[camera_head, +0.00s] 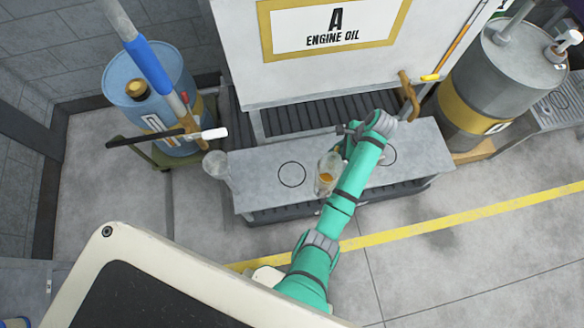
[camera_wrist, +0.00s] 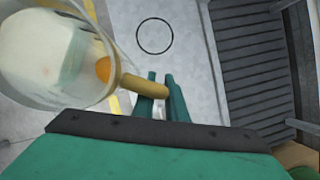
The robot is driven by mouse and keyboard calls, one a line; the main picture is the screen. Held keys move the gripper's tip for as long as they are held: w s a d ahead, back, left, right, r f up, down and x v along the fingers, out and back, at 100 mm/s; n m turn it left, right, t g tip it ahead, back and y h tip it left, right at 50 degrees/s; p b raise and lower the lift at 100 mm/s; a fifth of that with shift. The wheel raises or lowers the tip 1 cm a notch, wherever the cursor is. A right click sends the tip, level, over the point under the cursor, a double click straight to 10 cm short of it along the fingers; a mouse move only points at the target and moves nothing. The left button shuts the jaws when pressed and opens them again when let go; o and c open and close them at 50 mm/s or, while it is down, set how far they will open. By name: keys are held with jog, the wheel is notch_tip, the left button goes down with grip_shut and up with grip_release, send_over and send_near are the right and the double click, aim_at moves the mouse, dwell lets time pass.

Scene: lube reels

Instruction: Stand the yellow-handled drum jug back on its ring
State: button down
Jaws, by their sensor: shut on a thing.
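A clear jug (camera_head: 327,175) with amber liquid is over the middle of the grey bench. In the wrist view the jug (camera_wrist: 60,55) fills the upper left, and its yellow handle (camera_wrist: 143,87) reaches between my fingers. My gripper (camera_wrist: 163,90) is shut on that handle; in the head view my gripper (camera_head: 343,148) is partly hidden by my arm. A dark ring (camera_head: 291,174) is marked on the bench left of the jug, bare; a ring also shows in the wrist view (camera_wrist: 155,36). I cannot tell whether the jug's base touches the bench.
Another ring (camera_head: 391,154) is partly behind my arm. A clear vessel (camera_head: 216,166) stands at the bench's left end. A blue drum (camera_head: 150,85) is at left, a grey drum (camera_head: 495,75) at right. The engine oil tank (camera_head: 240,75) stands behind a dark grating (camera_head: 300,118).

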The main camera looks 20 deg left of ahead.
jog(key=shift+s+d+r+m+t, duration=0.1)
jog(key=shift+d+m+t, duration=0.2)
jog(key=shift+m, duration=0.8)
jog(key=shift+a, duration=0.1)
jog(key=w+a+f, duration=0.4)
jog(key=a+f, duration=0.9)
jog(key=c, duration=1.8)
grip_release()
jog(key=shift+d+f, duration=0.1)
jog(key=shift+o, duration=0.2)
jog(key=shift+a, duration=0.2)
